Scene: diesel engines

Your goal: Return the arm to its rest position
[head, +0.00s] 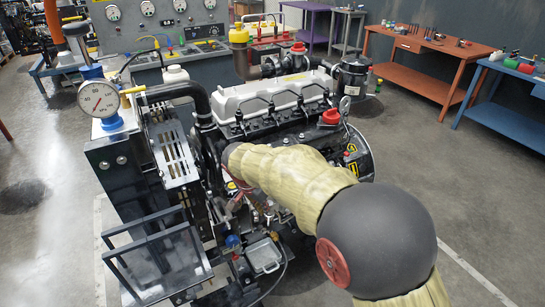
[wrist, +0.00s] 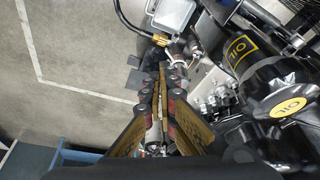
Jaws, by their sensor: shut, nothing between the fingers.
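My gripper (wrist: 170,80) is shut and empty, its fingertips together in the middle of the wrist view. It is low beside the diesel engine, above a small pipe fitting with a brass part (wrist: 160,40); whether it touches anything there I cannot tell. In the head view my arm, in a beige cover with a dark round joint, reaches from the lower right across the front of the engine (head: 270,97). The gripper there is mostly hidden by the arm and the engine parts.
A black oil filter (wrist: 265,75) and an oil cap (wrist: 287,107) are close on the right. A pressure gauge (head: 98,99) stands at the engine's left. A red workbench (head: 420,84) and a blue workbench (head: 505,107) stand behind. The floor at right (head: 450,190) is clear.

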